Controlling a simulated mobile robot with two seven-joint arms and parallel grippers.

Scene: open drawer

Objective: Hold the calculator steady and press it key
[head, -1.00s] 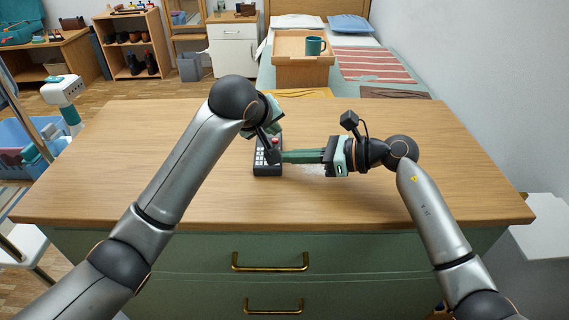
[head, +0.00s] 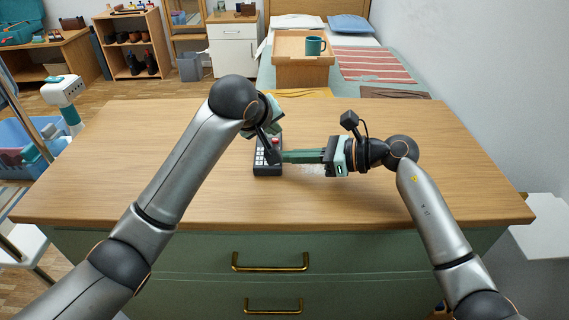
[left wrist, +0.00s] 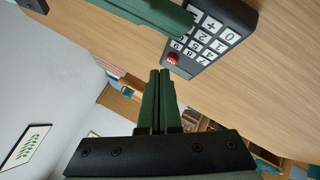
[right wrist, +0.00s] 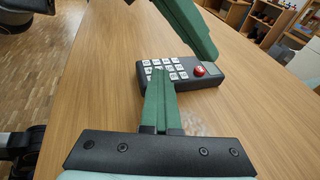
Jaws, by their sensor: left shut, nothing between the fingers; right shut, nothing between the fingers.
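The dark calculator (head: 262,170) lies flat on the wooden top, with white keys and one red key (head: 275,141). In the right wrist view the red key (right wrist: 200,71) is uncovered. My left gripper (head: 277,128) is shut and empty, pointing down. Its tips (left wrist: 160,72) are close to the red key in the left wrist view; I cannot tell whether they touch it. My right gripper (head: 284,156) is shut and empty, reaching in from the right. Its tips (right wrist: 160,72) are at the calculator's side, overlapping some keys in view; contact is unclear. My left wrist hides part of the calculator in the head view.
The wooden top (head: 400,200) is otherwise clear around the calculator. Drawers with brass handles (head: 270,262) are below its front edge.

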